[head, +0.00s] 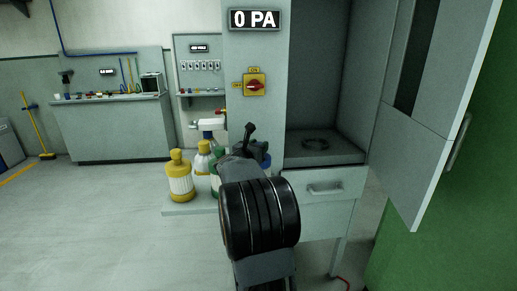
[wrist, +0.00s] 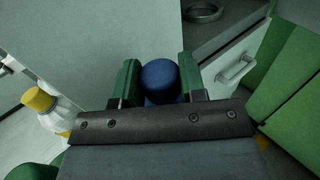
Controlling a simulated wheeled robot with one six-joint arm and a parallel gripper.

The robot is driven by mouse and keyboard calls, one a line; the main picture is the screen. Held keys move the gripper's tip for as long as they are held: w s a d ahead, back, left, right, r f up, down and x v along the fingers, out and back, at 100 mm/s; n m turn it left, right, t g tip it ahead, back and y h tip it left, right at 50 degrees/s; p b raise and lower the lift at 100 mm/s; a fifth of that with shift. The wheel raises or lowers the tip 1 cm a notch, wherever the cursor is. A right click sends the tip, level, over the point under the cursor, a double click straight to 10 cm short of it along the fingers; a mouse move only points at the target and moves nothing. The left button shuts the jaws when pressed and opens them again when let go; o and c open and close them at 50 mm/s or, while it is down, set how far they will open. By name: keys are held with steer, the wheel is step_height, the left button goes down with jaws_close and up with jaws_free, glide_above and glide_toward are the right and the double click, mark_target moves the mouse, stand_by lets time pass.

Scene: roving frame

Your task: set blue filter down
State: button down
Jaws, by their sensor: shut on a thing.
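The blue filter (wrist: 160,76) shows as a rounded blue top between the two green finger pads of my gripper (wrist: 158,84) in the wrist view. The gripper is shut on it. Its lower part is hidden by the gripper body. In the head view a small blue part (head: 265,161) shows beside my dark gripper (head: 248,147), in front of the grey cabinet. My arm hides most of it there. I cannot tell whether the filter's underside touches anything.
A low ledge (head: 182,209) left of my arm holds a yellow-capped filter (head: 180,178), a white bottle with a yellow cap (head: 203,158) and a green item (head: 215,180). The open cabinet has a dark ring (head: 316,143) on its floor, a drawer (head: 325,188) below and an open door (head: 424,120) at right.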

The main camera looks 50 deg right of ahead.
steer(key=shift+f+b, duration=0.3)
steer(key=c, duration=0.7)
jaws_free()
steer(key=shift+r, duration=0.1)
